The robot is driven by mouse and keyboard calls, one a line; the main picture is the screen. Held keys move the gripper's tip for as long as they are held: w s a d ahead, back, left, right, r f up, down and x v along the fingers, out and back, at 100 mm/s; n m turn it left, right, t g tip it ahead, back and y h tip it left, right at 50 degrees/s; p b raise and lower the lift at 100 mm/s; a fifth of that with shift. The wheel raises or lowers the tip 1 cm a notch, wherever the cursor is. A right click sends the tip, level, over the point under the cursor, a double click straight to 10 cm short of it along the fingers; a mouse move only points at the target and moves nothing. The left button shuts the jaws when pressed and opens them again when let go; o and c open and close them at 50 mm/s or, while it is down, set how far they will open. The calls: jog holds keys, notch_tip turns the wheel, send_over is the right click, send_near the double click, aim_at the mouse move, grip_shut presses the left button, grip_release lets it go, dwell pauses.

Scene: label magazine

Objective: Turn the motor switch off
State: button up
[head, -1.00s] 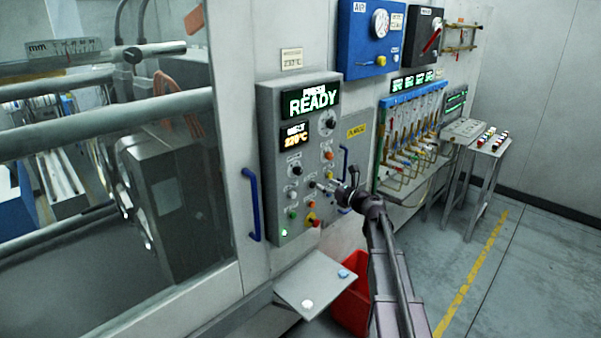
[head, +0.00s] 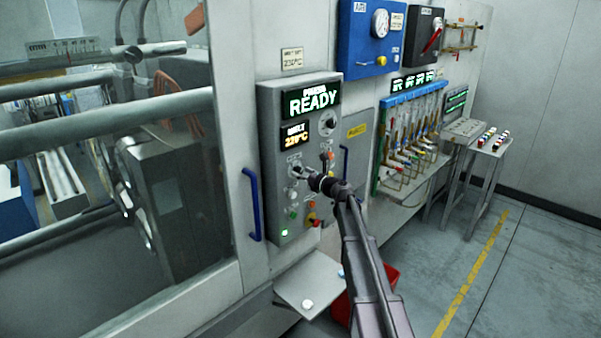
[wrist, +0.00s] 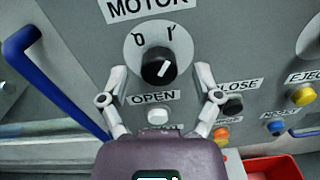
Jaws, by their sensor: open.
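The motor switch (wrist: 152,72) is a black round knob on a pale dial under the MOTOR label (wrist: 150,7) in the wrist view. The dial is marked 0 on the left and I on the right. The knob's white line leans up and right, toward the I. My gripper (wrist: 161,74) is open, with one finger on each side of the knob; I cannot tell whether they touch it. In the head view my gripper (head: 301,174) is at the control panel (head: 270,140) and covers much of the switch area.
Under the switch are a white OPEN button (wrist: 158,116) and a black CLOSE button (wrist: 233,104). A blue handle (head: 251,205) stands left of the panel; a small shelf (head: 310,287) sticks out below.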

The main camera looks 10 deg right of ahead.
jog(key=shift+w+a, duration=0.4)
jog(key=shift+w, duration=0.2)
